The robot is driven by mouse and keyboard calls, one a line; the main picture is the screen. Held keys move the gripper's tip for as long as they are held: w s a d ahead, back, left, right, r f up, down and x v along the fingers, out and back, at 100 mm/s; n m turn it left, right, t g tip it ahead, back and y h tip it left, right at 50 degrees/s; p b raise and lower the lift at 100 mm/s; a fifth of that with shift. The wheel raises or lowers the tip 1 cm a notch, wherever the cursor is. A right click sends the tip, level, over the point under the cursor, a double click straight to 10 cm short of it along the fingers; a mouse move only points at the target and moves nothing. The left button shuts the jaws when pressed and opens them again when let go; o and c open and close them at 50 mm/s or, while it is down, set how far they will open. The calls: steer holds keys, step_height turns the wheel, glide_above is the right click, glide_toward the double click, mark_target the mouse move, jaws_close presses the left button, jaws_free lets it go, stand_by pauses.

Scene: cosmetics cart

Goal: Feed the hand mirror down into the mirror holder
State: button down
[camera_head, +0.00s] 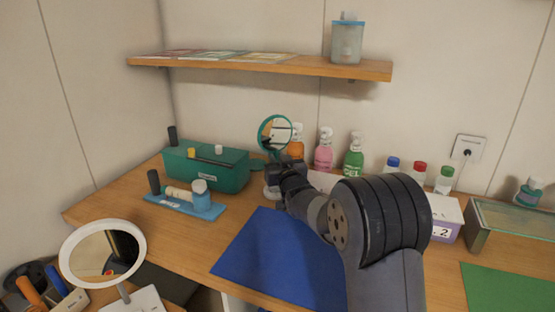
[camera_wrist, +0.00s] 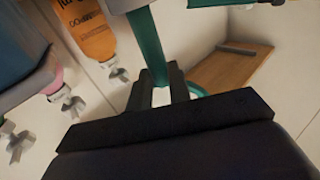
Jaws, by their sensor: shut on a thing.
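The hand mirror (camera_head: 275,135) has a round green frame and stands upright at the back of the counter. My gripper (camera_head: 281,174) is shut on its green handle, below the round head. In the wrist view the green handle (camera_wrist: 148,42) runs between the fingertips of my gripper (camera_wrist: 162,92). A pale round piece (camera_head: 271,190) shows just below my gripper on the counter and may be the mirror holder. My arm and gripper hide most of it, and I cannot tell whether the handle's lower end is in it.
Behind my gripper stand an orange bottle (camera_head: 295,149), a pink bottle (camera_head: 323,151) and a green bottle (camera_head: 353,154). A green box (camera_head: 228,178) stands close on the left, with a blue tray (camera_head: 175,204) before it. A blue mat (camera_head: 250,252) lies clear in front.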

steer(key=shift+f, duration=0.2)
stand_by(0.3)
steer(key=c, duration=1.2)
jaws_free()
steer(key=shift+c, duration=0.2)
steer(key=b+v, duration=0.2)
steer(key=v, duration=0.8)
steer(key=shift+s, duration=0.4)
steer(key=shift+d, duration=0.1)
